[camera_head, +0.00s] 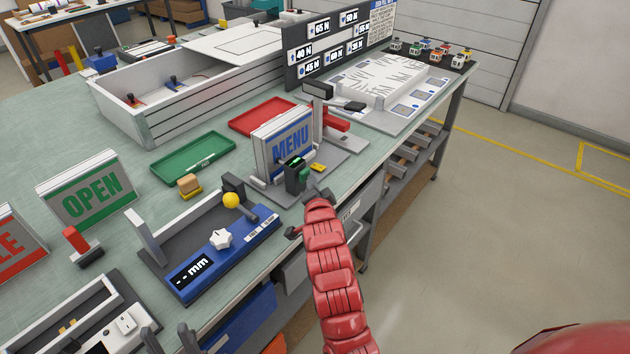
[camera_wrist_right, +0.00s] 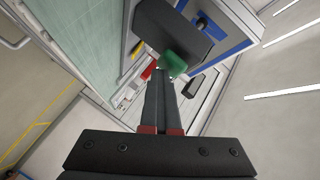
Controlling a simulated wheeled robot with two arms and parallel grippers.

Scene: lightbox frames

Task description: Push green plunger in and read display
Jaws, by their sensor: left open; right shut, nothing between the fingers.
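The green plunger (camera_head: 304,174) sticks out of a dark gauge (camera_head: 293,181) with a small lit display (camera_head: 294,160), whose reading is too small to make out. The gauge stands in front of a MENU lightbox frame (camera_head: 283,140). My right gripper (camera_head: 311,192) is shut and empty, right at the plunger. In the right wrist view its fingertips (camera_wrist_right: 163,84) lie just below the green plunger (camera_wrist_right: 172,65); I cannot tell whether they touch. The dark gauge body (camera_wrist_right: 172,32) is beyond. My left gripper (camera_head: 168,334) is open and empty at the bottom left.
A blue measuring fixture (camera_head: 225,252) with a mm display and yellow knob stands left of the gauge. Green (camera_head: 194,158) and red (camera_head: 262,117) trays lie behind. An OPEN frame (camera_head: 92,190) stands at left. The bench's front edge runs beneath my right arm.

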